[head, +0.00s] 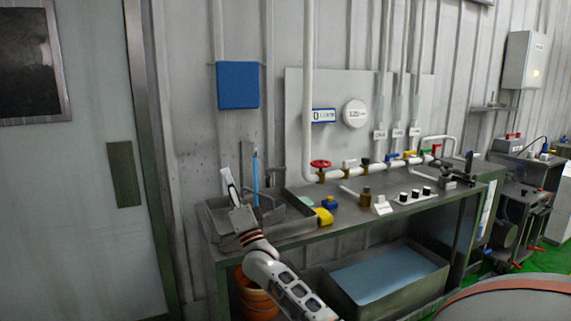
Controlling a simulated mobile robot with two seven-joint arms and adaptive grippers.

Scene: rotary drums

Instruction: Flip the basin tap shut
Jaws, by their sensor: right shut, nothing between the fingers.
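The metal basin (285,229) is set at the left end of the grey workbench. Slim grey upright parts, perhaps the basin tap (270,170), rise at its back. A thin bright blue upright strip (256,170) stands among them; I cannot tell whether it is water or part of the tap. My right gripper (226,174) is shut and empty, pointing up over the left part of the basin. It is left of the blue strip, with a small gap in the picture. The tap's lever is too small to make out. My left gripper is out of view.
A yellow block (324,216) and a blue-topped item (329,203) sit right of the basin. A white pipe with a red handwheel (320,164) runs along the wall. An orange bucket (257,300) and an open bin (388,280) are below. A door (80,200) is left.

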